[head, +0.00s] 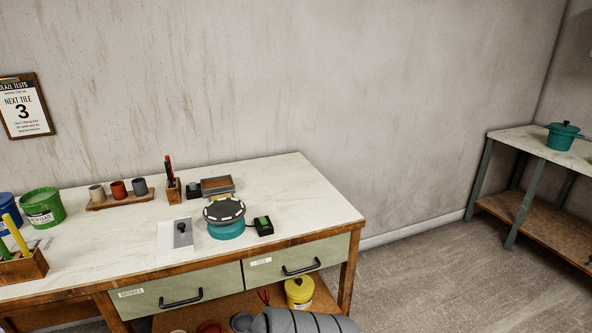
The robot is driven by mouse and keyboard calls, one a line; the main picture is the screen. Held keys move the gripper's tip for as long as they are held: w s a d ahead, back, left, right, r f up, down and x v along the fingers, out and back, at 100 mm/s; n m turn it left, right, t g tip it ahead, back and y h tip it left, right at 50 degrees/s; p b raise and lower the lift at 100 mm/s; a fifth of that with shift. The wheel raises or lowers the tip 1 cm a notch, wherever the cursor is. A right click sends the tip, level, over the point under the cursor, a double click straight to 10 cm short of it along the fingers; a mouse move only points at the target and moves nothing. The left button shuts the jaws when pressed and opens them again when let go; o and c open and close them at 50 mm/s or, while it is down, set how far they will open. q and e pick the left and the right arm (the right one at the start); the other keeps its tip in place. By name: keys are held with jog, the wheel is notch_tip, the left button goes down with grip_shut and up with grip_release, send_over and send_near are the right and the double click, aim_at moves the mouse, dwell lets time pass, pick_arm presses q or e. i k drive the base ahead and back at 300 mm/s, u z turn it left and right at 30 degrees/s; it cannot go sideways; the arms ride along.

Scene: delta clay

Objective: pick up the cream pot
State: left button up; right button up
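A small cream pot (97,193) stands at the left end of a wooden tray (110,204) on the workbench. A red-brown pot (119,189) and a dark grey pot (140,186) stand beside it on the same tray. All three are upright and apart. Neither of my grippers shows in the head view, so their distance from the cream pot cannot be told.
The workbench (290,190) also bears a green tub (43,209), a teal turntable (226,230), a tool holder (173,194) and a wooden box (22,268). Bare top lies in front of the tray. A yellow pot (299,291) sits below; a side table (535,143) stands right.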

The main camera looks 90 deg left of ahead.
aim_at(97, 191)
jog(key=u, duration=4.6)
